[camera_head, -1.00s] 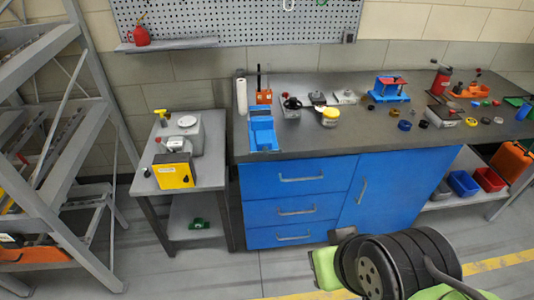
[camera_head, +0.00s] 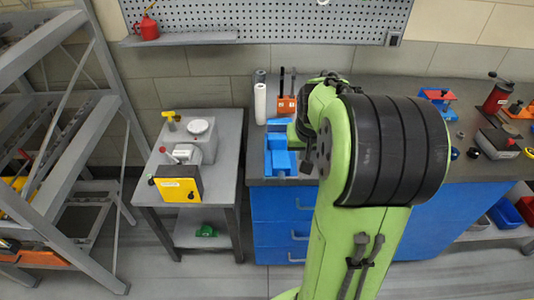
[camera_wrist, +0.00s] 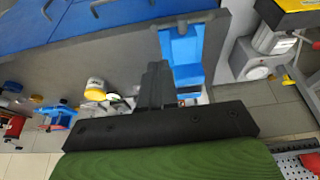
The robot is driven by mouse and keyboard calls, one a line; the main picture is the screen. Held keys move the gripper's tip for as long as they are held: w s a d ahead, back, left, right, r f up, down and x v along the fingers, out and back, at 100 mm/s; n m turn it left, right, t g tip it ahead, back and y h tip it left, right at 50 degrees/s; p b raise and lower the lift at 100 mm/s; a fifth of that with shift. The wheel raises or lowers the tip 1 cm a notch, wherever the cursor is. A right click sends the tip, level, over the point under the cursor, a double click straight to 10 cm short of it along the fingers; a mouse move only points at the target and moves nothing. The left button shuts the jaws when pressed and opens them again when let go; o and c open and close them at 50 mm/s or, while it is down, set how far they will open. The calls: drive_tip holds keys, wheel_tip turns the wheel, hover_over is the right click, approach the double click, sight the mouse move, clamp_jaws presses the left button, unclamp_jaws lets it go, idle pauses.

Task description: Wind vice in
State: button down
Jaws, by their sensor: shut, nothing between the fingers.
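The blue vice (camera_head: 280,155) sits at the left end of the dark workbench (camera_head: 460,169), at its front edge. It also shows in the wrist view (camera_wrist: 185,52), where a grey bar (camera_wrist: 184,23) lies across its end nearest the drawers. My gripper (camera_wrist: 155,70) is shut and empty. It appears beside the vice in the wrist view, with a gap between them in the picture; I cannot tell its height above the bench. In the head view my green and black arm reaches up to the vice's right side and hides most of the gripper.
A side table (camera_head: 222,181) with a yellow-fronted machine (camera_head: 180,183) stands left of the bench. A white roll (camera_head: 260,104) and an orange tool holder (camera_head: 287,105) stand behind the vice. A yellow-lidded jar (camera_wrist: 95,88) and small parts lie on the bench.

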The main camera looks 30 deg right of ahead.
drive_tip(key=b, duration=0.3)
approach(299, 177)
drive_tip(key=x, duration=0.6)
drive_tip(key=shift+w+f, duration=0.2)
drive_tip(key=shift+w, duration=0.05)
drive_tip(key=shift+s+d+f+t+y, duration=0.2)
drive_tip(key=shift+f+t+y, duration=0.2)
drive_tip(key=shift+y, duration=0.1)
